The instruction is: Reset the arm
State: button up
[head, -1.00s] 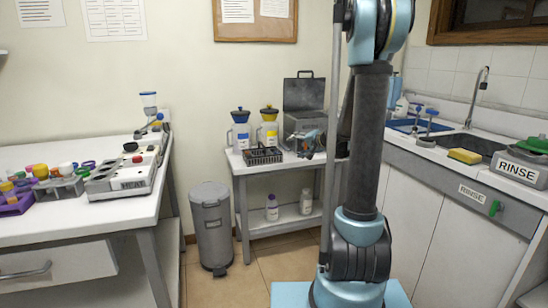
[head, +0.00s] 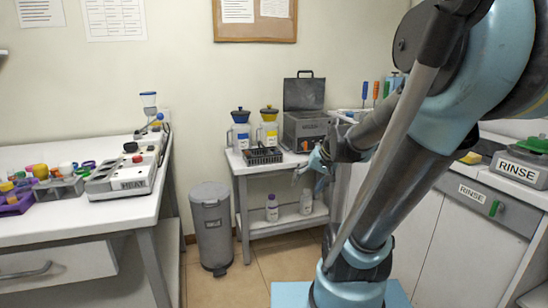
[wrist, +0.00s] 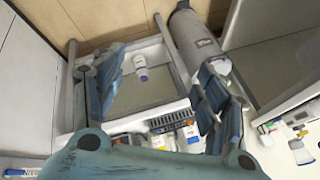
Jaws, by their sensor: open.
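My arm (head: 385,185) leans up to the right from its base in the head view, with its upper part bent over toward the top right. My gripper (head: 308,180) hangs at the right front edge of the small side table (head: 240,167). In the wrist view my gripper (wrist: 162,65) is open. Its two blue-grey fingers stand wide apart with nothing held between them, and the table's lower shelf with a white bottle (wrist: 140,74) shows beyond the gap.
A black rack (head: 262,156), two jugs and a grey metal box (head: 304,132) stand on the side table. A grey bin (head: 211,228) stands left of it. The left bench (head: 60,220) holds racks and a heater block (head: 125,175). A RINSE box (head: 520,168) sits right.

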jog(key=s+d+f+g+h, duration=0.1)
jog(key=s+d+f+h, duration=0.1)
jog(key=s, duration=0.6)
jog(key=s+d+f+n+g+h, duration=0.1)
jog(key=s+d+f, duration=0.3)
jog(key=s, duration=0.4)
jog(key=shift+s+d+f+g+h, duration=0.2)
jog(key=shift+d+g+h, duration=0.1)
jog(key=shift+d+h, duration=0.1)
jog(key=shift+w+f, duration=0.2)
jog(key=shift+w, duration=0.3)
dwell(1.3)
